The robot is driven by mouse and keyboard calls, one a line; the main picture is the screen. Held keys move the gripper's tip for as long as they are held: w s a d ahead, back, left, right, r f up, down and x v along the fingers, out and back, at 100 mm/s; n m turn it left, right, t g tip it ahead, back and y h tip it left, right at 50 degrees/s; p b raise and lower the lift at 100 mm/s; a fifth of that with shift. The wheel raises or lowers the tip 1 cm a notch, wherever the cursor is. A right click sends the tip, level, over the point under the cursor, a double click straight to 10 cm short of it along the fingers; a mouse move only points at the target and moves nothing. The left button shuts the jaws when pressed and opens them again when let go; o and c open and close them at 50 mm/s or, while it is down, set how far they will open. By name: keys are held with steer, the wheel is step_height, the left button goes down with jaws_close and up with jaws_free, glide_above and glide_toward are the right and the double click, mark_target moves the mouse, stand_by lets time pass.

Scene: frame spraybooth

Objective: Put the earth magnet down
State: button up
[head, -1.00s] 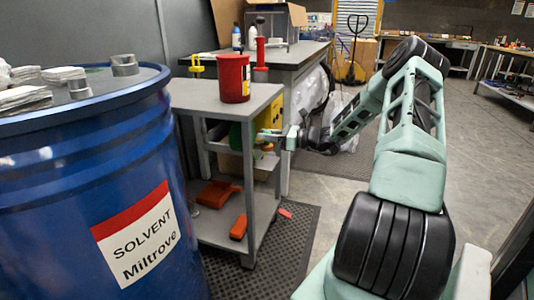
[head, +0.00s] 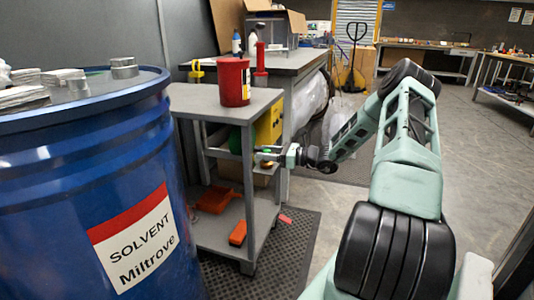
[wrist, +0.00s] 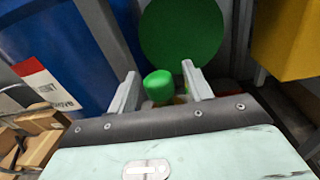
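In the wrist view my gripper (wrist: 161,72) is open, its two fingers pointing away from the camera. A small green knob (wrist: 158,86), which may be the earth magnet's top, shows between them with a visible gap on both sides. What lies under the knob is mostly hidden by my gripper; a little yellow shows there. In the head view my gripper (head: 262,156) reaches in at the right side of the grey trolley (head: 250,105), below its top. A small green and yellow item (head: 265,150) shows at the fingers; contact is not clear.
A red pot (head: 233,82) stands on the trolley top. A large green disc (wrist: 182,25) and a yellow box (head: 270,124) are close to my gripper. Orange items (head: 216,196) lie on the lower shelf. A blue solvent drum (head: 60,200) stands at the left.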

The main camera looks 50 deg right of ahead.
steer(key=shift+r, duration=0.15)
steer(key=shift+s+d, duration=0.15)
steer(key=shift+s, duration=0.1)
steer(key=p+v, duration=0.3)
steer(key=v, duration=0.8)
steer(key=w+a+r+n+g+y, duration=0.2)
steer(key=w+a+n+g, duration=0.15)
steer(key=a, duration=0.65)
steer(key=w+a+r+n+g+y, duration=0.1)
steer(key=w+a+n+g+y, duration=0.1)
steer(key=a+n+g, duration=0.5)
steer(key=s+a+r+n+g+h, duration=0.1)
steer(key=a+n+g, duration=0.2)
steer(key=a, duration=0.6)
steer(key=s+a+r+n+g, duration=0.1)
steer(key=s+a+n+g, duration=0.15)
steer(key=a, duration=0.75)
steer(key=s+a+r+n+h, duration=0.2)
steer(key=s+a+n+h, duration=0.3)
steer(key=s+a+n, duration=0.4)
steer(key=s+a+r+n+h, duration=0.2)
steer(key=s+a+n+h, duration=0.3)
steer(key=s+a+n, duration=0.4)
steer(key=shift+s+r+n+h, duration=0.25)
steer(key=shift+s+n+h, duration=0.05)
steer(key=shift+s+n, duration=2)
steer(key=shift+w+a+r, duration=0.1)
steer(key=shift+w, duration=0.1)
